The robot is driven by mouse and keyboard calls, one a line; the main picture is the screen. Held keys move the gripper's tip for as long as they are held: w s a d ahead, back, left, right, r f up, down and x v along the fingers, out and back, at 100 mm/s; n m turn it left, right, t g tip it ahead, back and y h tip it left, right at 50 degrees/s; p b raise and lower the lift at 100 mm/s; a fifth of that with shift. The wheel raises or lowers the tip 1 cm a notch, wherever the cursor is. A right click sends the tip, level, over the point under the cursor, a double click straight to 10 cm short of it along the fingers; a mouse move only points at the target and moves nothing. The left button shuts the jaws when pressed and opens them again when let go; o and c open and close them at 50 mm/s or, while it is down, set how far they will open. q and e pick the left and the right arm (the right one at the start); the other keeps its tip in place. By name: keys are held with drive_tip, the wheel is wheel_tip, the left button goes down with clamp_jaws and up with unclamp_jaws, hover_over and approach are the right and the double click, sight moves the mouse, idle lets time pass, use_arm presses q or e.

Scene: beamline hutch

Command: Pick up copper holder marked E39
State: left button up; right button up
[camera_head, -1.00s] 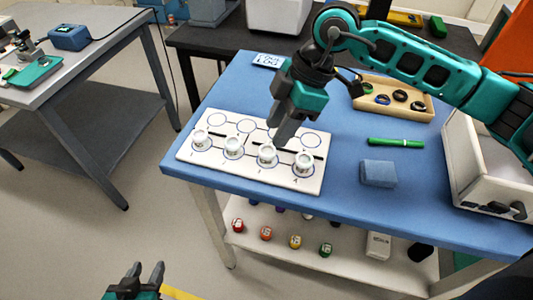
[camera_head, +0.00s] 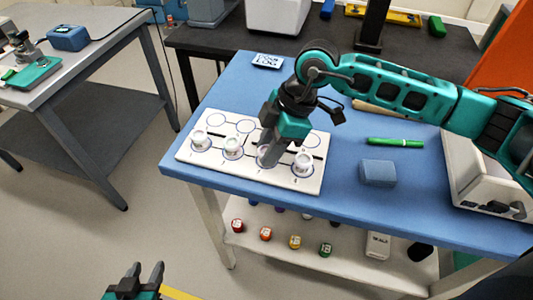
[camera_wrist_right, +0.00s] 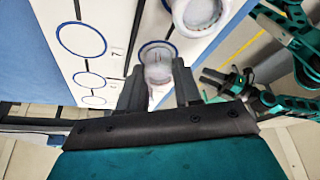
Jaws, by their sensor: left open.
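A white board (camera_head: 228,182) on the blue table bears a row of small white-rimmed round holders in numbered front places. One is at the left end (camera_head: 200,140), one beside it (camera_head: 231,147), one at the right end (camera_head: 303,163). The third holder (camera_wrist_right: 157,70) is mostly hidden in the head view by my right gripper (camera_head: 267,160). In the right wrist view it lies between the spread fingers of the gripper (camera_wrist_right: 160,90), with a small gap seeming to show. I cannot read E39 on any holder. My left gripper (camera_head: 138,272) is open and empty, low at the front.
A green marker (camera_head: 395,142) and a blue block (camera_head: 378,172) lie right of the board. A wooden tray (camera_head: 375,106) is partly hidden behind my right arm. A white box-like device (camera_head: 480,170) stands at the right. Several coloured-capped jars (camera_head: 295,242) stand on the shelf below.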

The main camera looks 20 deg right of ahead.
drive_tip(key=c, duration=0.3)
